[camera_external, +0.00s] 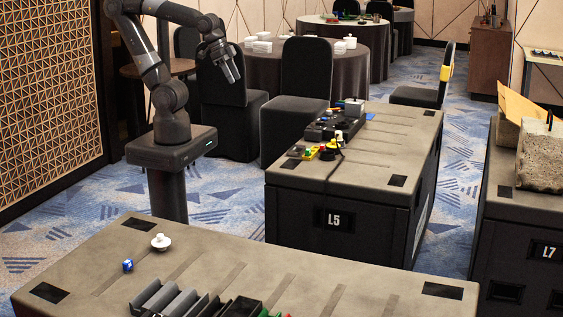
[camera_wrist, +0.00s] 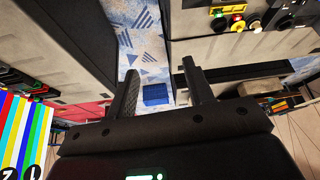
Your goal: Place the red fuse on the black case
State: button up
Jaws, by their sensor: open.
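My gripper (camera_external: 232,72) hangs open and empty in the air beside the black chairs, well away from the cases. In the wrist view its two fingers (camera_wrist: 160,68) are spread apart with nothing between them. On the black L5 case (camera_external: 285,217), a small red item (camera_external: 327,154) sits among yellow and black parts; I cannot tell whether it is the red fuse. A red-topped yellow part (camera_wrist: 238,22) shows at the top of the wrist view. A long black device (camera_external: 322,128) lies behind the yellow parts. I cannot tell which black case is meant.
The near case top (camera_external: 230,250) holds a white knob-like piece (camera_external: 161,242), a blue item (camera_external: 128,265) and grey and black parts at its front edge. Case L7 (camera_external: 490,230) stands right. A round table (camera_external: 300,60) and chairs stand behind. Patterned carpet separates the cases.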

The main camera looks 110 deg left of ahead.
jog(key=s+r+m, duration=0.1)
jog(key=s+d, duration=0.1)
jog(key=s, duration=0.1)
jog(key=shift+d+r+m+h, duration=0.1)
jog(key=shift+r+m+h, duration=0.25)
jog(key=shift+m+h, duration=0.05)
